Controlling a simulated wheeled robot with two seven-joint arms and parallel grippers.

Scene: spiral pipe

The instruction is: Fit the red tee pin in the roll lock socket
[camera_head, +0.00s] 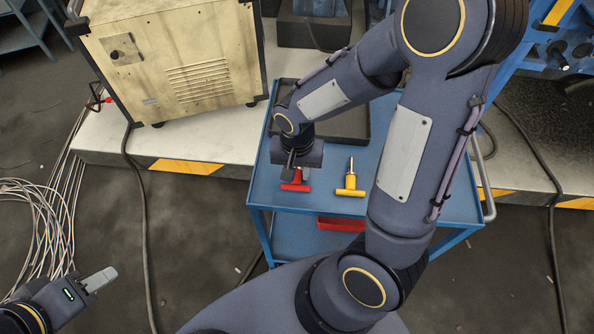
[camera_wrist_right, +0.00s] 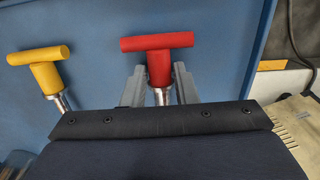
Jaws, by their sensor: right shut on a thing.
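The red tee pin (camera_head: 296,186) is at the front left of the blue cart top, mostly covered by my right gripper (camera_head: 292,170) in the head view. In the right wrist view the red tee pin (camera_wrist_right: 158,55) stands between the two grey fingers of my right gripper (camera_wrist_right: 154,90), which are shut on it. Its crossbar sits beyond the fingertips and its metal shank runs back between the fingers. My left gripper (camera_head: 98,280) is at the lower left, away from the cart; its finger opening is unclear. I cannot make out the roll lock socket.
A yellow tee pin (camera_head: 350,186) stands on the blue cart (camera_head: 388,210) right of the red one. A dark tray (camera_head: 345,125) lies behind them. A beige cabinet (camera_head: 180,60) stands at the back left. Loose cables (camera_head: 45,215) lie on the left floor.

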